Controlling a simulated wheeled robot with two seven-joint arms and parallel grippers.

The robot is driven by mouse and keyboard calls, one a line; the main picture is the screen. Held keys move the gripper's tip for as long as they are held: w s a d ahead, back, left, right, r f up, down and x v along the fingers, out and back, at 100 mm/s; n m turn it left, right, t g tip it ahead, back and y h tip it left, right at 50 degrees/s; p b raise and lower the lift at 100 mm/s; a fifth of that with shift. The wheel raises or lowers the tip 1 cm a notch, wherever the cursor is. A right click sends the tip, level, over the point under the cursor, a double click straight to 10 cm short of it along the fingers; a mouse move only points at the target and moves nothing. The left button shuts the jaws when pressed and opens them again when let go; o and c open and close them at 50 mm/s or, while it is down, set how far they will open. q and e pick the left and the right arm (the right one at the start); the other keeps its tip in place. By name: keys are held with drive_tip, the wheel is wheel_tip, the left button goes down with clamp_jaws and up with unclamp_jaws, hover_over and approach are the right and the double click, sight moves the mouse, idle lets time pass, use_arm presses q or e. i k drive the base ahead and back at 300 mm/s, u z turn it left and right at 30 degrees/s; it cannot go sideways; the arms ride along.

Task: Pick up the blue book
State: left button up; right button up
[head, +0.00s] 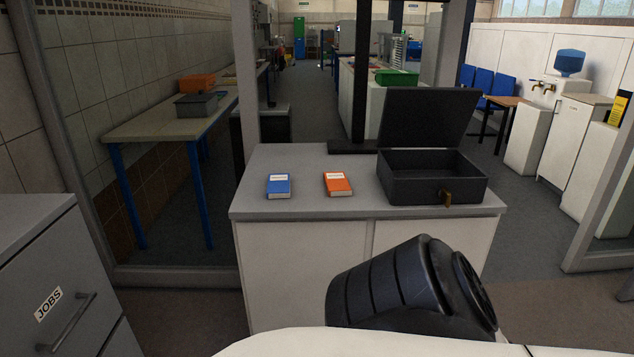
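The blue book (278,186) lies flat on the grey top of a white cabinet (262,209), toward its left side. It has a pale label on its cover. Neither of my grippers shows in the head view. A black ribbed part of my own body fills the lower middle, in front of the cabinet. Nothing covers the blue book.
An orange book (337,184) lies just right of the blue one. A black box (430,178) with its lid open stands at the right. A grey drawer cabinet (60,290) is at the near left. A frame post (245,70) rises behind the cabinet.

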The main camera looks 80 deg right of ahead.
sight(279, 184)
drive_tip(key=z, duration=1.55)
drive_tip(key=i, duration=0.2)
